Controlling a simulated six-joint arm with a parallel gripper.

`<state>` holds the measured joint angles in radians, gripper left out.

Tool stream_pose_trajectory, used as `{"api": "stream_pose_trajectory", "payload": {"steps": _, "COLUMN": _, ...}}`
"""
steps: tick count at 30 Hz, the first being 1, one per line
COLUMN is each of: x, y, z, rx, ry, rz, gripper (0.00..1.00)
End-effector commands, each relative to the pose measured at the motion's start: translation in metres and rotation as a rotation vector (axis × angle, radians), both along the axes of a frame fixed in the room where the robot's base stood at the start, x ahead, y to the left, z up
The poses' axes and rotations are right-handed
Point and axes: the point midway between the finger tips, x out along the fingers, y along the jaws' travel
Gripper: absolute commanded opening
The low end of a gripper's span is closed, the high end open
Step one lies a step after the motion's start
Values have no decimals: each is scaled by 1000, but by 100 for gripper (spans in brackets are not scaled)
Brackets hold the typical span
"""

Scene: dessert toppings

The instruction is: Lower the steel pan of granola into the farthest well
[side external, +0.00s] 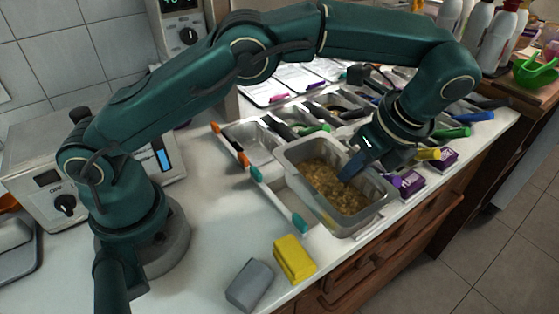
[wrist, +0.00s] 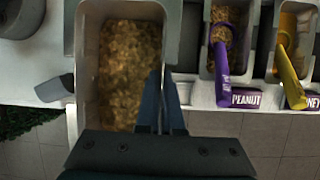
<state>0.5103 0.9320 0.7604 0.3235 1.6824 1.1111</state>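The steel pan (side external: 291,166) holds golden-brown granola (side external: 336,190). In the wrist view the pan (wrist: 87,90) fills the left half, with granola (wrist: 125,70) inside. My gripper (side external: 352,172) is at the pan's right-hand wall; in the wrist view its fingers (wrist: 160,85) close over that wall. The pan appears held above the row of wells, though its height is hard to tell. An empty steel well (side external: 252,142) shows behind it to the left, and a pale bare opening (side external: 284,196) lies at its left side. The pan's underside is hidden.
Pans with purple (wrist: 220,60) and yellow (wrist: 288,50) scoops stand to the right. A yellow block (side external: 294,259) and grey block (side external: 249,285) lie near the front edge. The counter left of the strip is clear.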

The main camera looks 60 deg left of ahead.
Motion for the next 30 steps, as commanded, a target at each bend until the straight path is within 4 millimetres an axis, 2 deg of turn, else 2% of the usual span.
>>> {"api": "stream_pose_trajectory", "payload": {"steps": 7, "x": 9, "y": 0, "z": -6, "rx": -6, "ry": -5, "rz": -45, "gripper": 0}}
{"api": "stream_pose_trajectory", "payload": {"steps": 15, "x": 28, "y": 67, "z": -18, "rx": -3, "ry": 0, "rz": -11, "gripper": 0}}
{"api": "stream_pose_trajectory", "payload": {"steps": 18, "x": 29, "y": 82, "z": -18, "rx": -2, "ry": 2, "rz": 22, "gripper": 0}}
{"api": "stream_pose_trajectory", "payload": {"steps": 23, "x": 29, "y": 87, "z": -21, "rx": -1, "ry": 1, "rz": 40, "gripper": 0}}
{"api": "stream_pose_trajectory", "payload": {"steps": 30, "x": 29, "y": 87, "z": -39, "rx": -1, "ry": 2, "rz": 39, "gripper": 0}}
